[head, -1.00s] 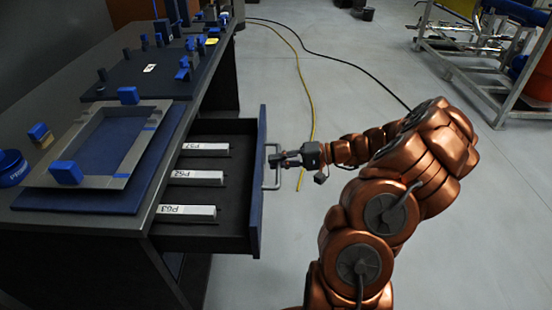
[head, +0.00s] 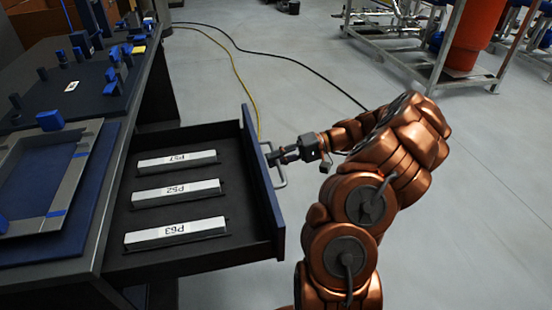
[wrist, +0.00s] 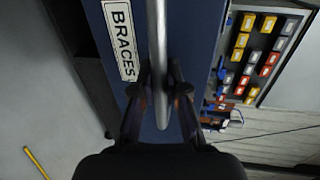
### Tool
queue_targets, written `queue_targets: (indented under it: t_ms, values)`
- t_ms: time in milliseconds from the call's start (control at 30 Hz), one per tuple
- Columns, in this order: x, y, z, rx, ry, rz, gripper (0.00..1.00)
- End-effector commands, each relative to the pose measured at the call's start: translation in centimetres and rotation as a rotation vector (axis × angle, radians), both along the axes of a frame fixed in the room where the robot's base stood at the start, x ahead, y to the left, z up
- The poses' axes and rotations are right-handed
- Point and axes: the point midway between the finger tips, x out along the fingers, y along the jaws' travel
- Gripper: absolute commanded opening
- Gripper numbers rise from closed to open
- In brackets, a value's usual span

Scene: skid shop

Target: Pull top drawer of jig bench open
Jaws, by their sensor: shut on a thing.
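The top drawer (head: 262,180) of the jig bench (head: 112,190) stands well out from the bench, with its dark interior showing. Inside lie three pale bars marked P57 (head: 178,161), P52 (head: 178,190) and P63 (head: 176,233). My gripper (head: 279,157) is shut on the drawer's metal handle (head: 281,178), at the outer side of the drawer front. In the wrist view the two fingers (wrist: 160,95) stand on either side of the handle bar (wrist: 158,60). A white label reading BRACES (wrist: 120,40) is on the blue drawer front beside it.
A grey frame (head: 75,170) with blue blocks lies on the bench top, and a dark fixture plate (head: 75,85) is behind it. A yellow cable (head: 238,75) and a black cable cross the floor. A metal rack (head: 440,60) stands at the back right.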

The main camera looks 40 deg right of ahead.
Motion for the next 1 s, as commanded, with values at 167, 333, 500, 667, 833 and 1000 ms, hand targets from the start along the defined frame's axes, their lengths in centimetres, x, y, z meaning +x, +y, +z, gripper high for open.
queue_targets:
  t_ms: [167,333,500,667,833,1000]
  values:
    - [0.0,0.0,-0.1,0.0,0.002,-0.001,0.14]
    - [0.0,-0.1,-0.1,0.0,0.002,-0.002,0.32]
    - [0.0,-0.1,0.0,0.0,0.001,-0.002,0.39]
    - [0.0,-0.1,0.0,0.0,0.001,-0.002,0.39]
    - [-0.1,-0.3,0.0,0.0,0.0,-0.003,0.39]
    - [-0.5,-1.4,0.2,0.0,0.0,-0.006,0.39]
